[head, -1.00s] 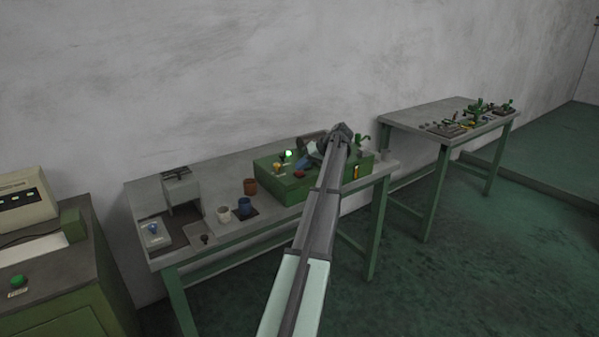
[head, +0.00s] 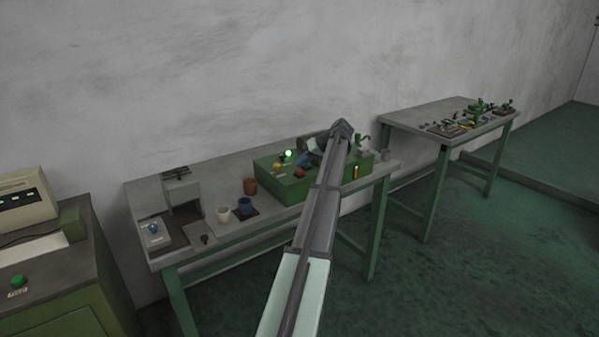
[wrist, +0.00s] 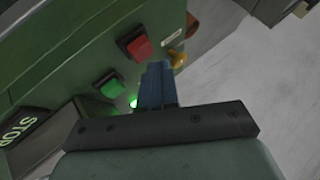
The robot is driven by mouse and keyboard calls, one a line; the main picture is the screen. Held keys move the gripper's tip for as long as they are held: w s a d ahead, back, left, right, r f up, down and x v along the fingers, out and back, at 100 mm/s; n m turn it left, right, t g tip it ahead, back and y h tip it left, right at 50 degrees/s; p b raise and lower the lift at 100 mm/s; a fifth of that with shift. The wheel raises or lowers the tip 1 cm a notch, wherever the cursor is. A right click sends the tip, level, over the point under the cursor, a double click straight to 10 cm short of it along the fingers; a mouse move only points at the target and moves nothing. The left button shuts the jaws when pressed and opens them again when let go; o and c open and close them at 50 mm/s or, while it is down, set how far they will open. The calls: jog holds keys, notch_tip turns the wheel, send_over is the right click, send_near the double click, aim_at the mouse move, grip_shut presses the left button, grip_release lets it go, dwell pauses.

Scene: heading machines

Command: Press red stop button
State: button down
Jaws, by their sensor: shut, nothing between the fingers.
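A red square button (wrist: 138,47) in a dark frame sits on the face of a green control box in the wrist view. It shows as a small red spot in the head view (head: 299,173), on the green box (head: 290,190) on the middle bench. My gripper (wrist: 158,67) has its blue fingers shut and empty. In the wrist view the fingertips appear just below and right of the red button; I cannot tell the gap. In the head view my gripper (head: 303,159) is over the box, behind the red button.
A green button (wrist: 110,85), a lit green lamp (wrist: 133,103) and an amber knob (wrist: 178,58) are close to my fingers.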

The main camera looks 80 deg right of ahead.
aim_at(302, 171)
jog(key=shift+r, duration=0.15)
jog(key=shift+r, duration=2.5)
jog(key=shift+m, duration=0.3)
